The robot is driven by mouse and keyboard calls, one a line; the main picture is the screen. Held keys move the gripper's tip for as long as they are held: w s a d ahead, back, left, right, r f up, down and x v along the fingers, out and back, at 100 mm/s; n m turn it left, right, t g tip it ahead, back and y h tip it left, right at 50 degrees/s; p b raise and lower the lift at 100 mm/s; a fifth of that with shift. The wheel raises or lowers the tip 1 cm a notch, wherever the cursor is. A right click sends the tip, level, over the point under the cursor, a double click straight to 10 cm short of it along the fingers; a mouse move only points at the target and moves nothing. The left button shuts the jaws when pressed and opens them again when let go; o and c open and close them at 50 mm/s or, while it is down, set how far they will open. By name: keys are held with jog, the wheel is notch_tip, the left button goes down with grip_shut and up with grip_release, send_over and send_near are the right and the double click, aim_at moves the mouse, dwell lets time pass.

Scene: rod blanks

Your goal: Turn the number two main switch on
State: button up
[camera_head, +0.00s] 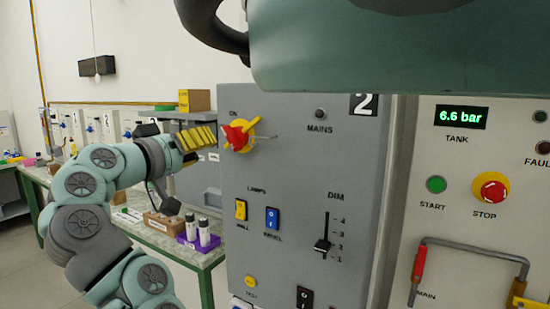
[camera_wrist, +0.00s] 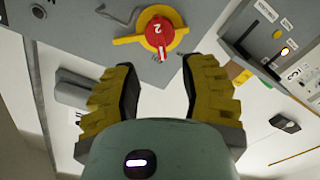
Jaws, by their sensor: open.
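The number two main switch (camera_head: 238,135) is a red knob on a yellow piece, on the grey panel marked 2, with "ON" printed above its left. In the wrist view the red knob (camera_wrist: 159,30) carries a "2" and a white mark, and yellow ends stick out either side. My gripper (camera_head: 212,136) is just left of the switch in the head view, pointing at it. In the wrist view my gripper (camera_wrist: 161,70) is open and empty, its yellow-backed fingers apart below the knob, not touching it. The MAINS lamp (camera_head: 320,114) looks dark.
The grey panel (camera_head: 290,170) also has wall and panel lamp rockers (camera_head: 241,210), a DIM slider (camera_head: 323,245) and a test button (camera_head: 250,281). A tank panel (camera_head: 470,150) with a red stop button stands right. A bench (camera_head: 180,250) with a purple rack is behind my arm.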

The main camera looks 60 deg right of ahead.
aim_at(251, 109)
jog(key=shift+s+a, duration=0.1)
jog(key=shift+a, duration=1.25)
jog(key=shift+d+r, duration=0.3)
jog(key=shift+d, duration=0.05)
jog(key=shift+c, duration=0.8)
jog(key=d+r+t+p, duration=0.1)
jog(key=s+d+r+n+t+h+p, duration=0.1)
jog(key=r, duration=0.1)
jog(key=s+d+r+n+t+h+p, duration=0.1)
jog(key=d+r, duration=0.1)
jog(key=shift+s+r+t, duration=0.1)
jog(key=shift+s+t, duration=0.1)
jog(key=shift+t, duration=0.2)
grip_shut()
jog(key=shift+n, duration=0.3)
jog(key=p+x, duration=0.1)
jog(key=x, duration=0.2)
jog(key=p+x, duration=0.2)
jog(key=x, duration=0.1)
jog(key=r+p+x, duration=0.1)
jog(key=p+x, duration=0.1)
jog(key=x, duration=0.2)
jog(key=shift+w, duration=0.1)
jog(key=shift+s+d+f+p, duration=0.1)
jog(key=shift+s+f+p, duration=0.8)
jog(key=shift+f, duration=0.25)
jog(key=shift+s+f, duration=0.4)
jog(key=shift+f, duration=0.15)
